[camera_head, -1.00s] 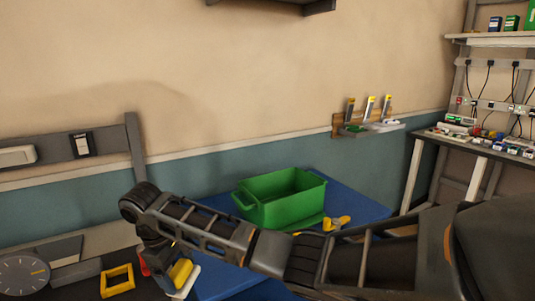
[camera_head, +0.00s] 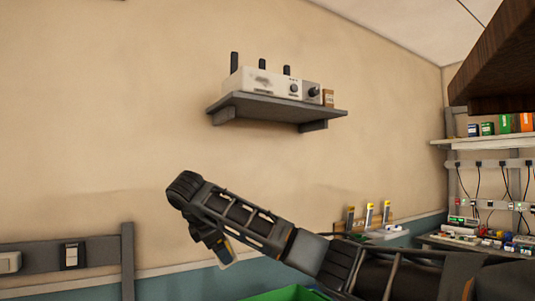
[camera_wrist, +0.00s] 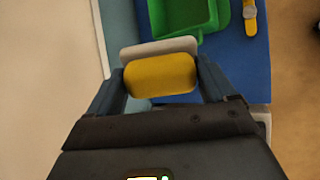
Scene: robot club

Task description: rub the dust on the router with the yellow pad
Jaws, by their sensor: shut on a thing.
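The router (camera_head: 270,82) is a pale box with several dark antennas, on a grey wall shelf (camera_head: 275,108) high in the head view. A dark smudge of dust (camera_head: 263,80) shows on its front face. My gripper (camera_head: 220,254) is below and left of the shelf, well apart from the router. In the wrist view my gripper (camera_wrist: 160,80) is shut on the yellow pad (camera_wrist: 160,75), which has a pale backing plate (camera_wrist: 160,47). In the head view the pad is mostly hidden by the gripper. The router is not in the wrist view.
A green bin (camera_head: 285,293) stands below on a blue surface (camera_wrist: 250,60). A rack with several upright tools (camera_head: 368,215) is on the wall. The wall left of the shelf is clear.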

